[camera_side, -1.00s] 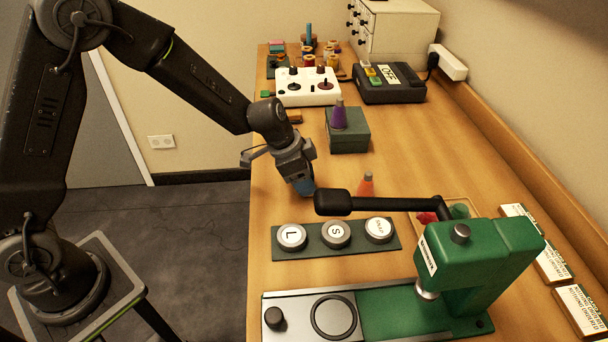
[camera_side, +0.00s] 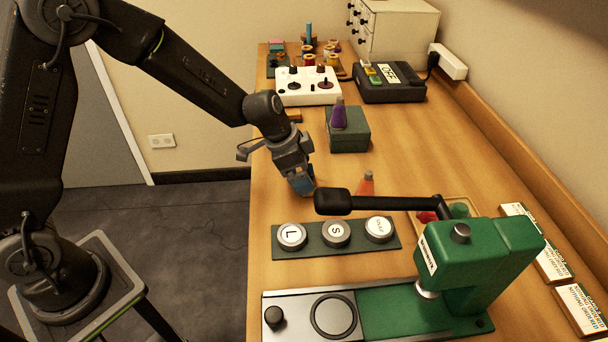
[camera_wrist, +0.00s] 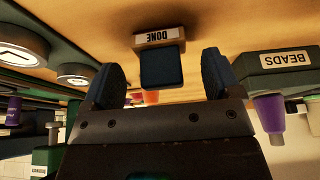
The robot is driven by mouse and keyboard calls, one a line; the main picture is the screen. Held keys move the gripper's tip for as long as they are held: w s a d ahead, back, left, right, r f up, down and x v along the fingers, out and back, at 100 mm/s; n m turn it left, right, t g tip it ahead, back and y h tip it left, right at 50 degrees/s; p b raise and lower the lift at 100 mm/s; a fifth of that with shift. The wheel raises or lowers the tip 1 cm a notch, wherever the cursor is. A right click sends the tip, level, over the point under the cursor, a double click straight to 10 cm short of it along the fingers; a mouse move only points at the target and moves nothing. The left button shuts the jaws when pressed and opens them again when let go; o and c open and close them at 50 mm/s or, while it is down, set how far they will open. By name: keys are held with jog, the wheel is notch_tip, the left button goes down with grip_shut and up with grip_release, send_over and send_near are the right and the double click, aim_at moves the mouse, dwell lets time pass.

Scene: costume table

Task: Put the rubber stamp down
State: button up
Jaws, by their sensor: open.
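The rubber stamp (camera_wrist: 161,68) shows in the wrist view as a dark blue handle on a wooden base with a white DONE label, which reads upside down. Its base appears to rest on the wooden table. My gripper (camera_wrist: 162,85) is open, with one blue-padded finger on each side of the handle and a visible gap to both. In the side view my gripper (camera_side: 302,186) is low over the table's left part, behind the round-button plate. The stamp cannot be made out there; the gripper hides it.
A plate with round L and S buttons (camera_side: 336,234) lies in front of my gripper. A green press (camera_side: 480,262) with a long black lever (camera_side: 385,203) stands at the right. An orange cone (camera_side: 366,184) is close by. A green box (camera_side: 347,136) with a purple cone stands behind.

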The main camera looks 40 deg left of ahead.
jog(key=s+a+r+n+t+y, duration=0.1)
jog(key=s+a+r+n, duration=0.15)
jog(key=s+r, duration=0.5)
jog(key=s+a+r+n, duration=0.1)
jog(key=s+a+r, duration=0.3)
jog(key=r, duration=0.6)
jog(key=s+a+n+t+y, duration=0.1)
jog(key=s+n, duration=0.4)
jog(key=s, duration=0.9)
jog(key=shift+a+r+y, duration=0.4)
jog(key=shift+a+y, duration=0.05)
jog(key=shift+y, duration=0.15)
